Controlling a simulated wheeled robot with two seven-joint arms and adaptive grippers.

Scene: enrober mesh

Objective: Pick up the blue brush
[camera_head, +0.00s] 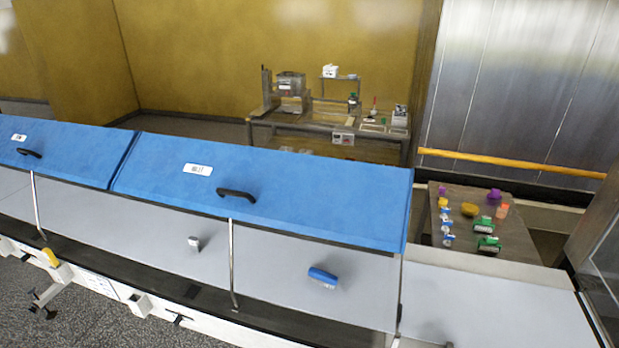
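A blue brush-like thing (322,277) with a pale lower edge lies on the grey panel (270,262) below the open blue lid, right of the middle of the head view. It lies at a slant and nothing touches it. I take it for the blue brush; its bristles are too small to make out. Neither of my grippers shows in the head view.
Blue lids (290,195) with black handles stand above the grey panels, on thin metal struts. A small grey piece (194,243) lies left of the brush. A dark table (520,235) at right holds several colourful items. A cluttered bench (290,122) stands behind.

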